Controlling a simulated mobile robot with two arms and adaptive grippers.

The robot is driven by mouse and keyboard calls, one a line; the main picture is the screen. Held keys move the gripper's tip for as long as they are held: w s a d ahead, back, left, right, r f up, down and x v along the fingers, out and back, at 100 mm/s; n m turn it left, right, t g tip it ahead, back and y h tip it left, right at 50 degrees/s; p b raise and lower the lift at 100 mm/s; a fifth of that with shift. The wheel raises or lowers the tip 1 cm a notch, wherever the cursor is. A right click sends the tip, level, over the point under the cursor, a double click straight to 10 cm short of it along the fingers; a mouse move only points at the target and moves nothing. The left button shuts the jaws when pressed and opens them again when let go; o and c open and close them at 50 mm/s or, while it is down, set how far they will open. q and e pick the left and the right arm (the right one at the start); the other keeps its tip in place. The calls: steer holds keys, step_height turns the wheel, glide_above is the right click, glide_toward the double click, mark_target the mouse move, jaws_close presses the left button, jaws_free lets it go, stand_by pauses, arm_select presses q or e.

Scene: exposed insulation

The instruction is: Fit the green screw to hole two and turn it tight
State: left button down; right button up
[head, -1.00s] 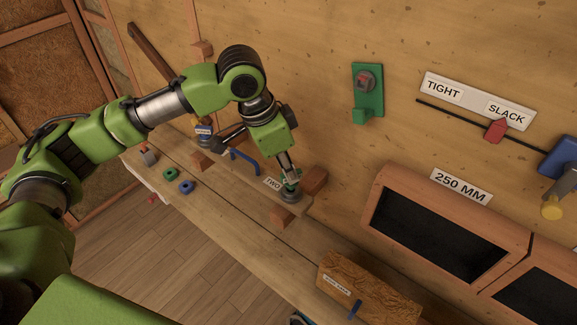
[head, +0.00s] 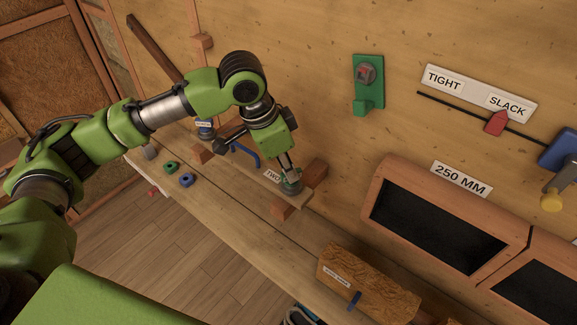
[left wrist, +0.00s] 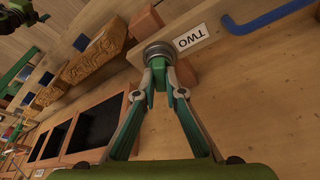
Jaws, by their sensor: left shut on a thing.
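My left gripper (head: 288,173) is shut on the green screw (left wrist: 159,74), low over the bench ledge. The screw is upright at the round grey metal fitting (head: 291,188) beside the label TWO (head: 272,176). In the left wrist view the screw meets the grey fitting (left wrist: 158,51), and the fingertips (left wrist: 167,92) close around it from both sides. How deep the screw sits is hidden. The TIGHT/SLACK gauge (head: 465,90) on the wall has its red pointer (head: 497,122) under SLACK. My right gripper does not show.
Wooden blocks (head: 314,172) flank the fitting, and a blue bent handle (head: 245,153) lies left of it. A green wall holder (head: 368,85) hangs above. A carved wooden block (head: 365,280) stands on the front bench. Green and blue pieces (head: 171,167) lie at left.

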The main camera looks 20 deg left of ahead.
arm_select(q)
steer(key=c, duration=2)
jaws_free()
steer(key=shift+f, duration=0.1)
steer(key=v, duration=1.2)
steer(key=shift+w, duration=0.1)
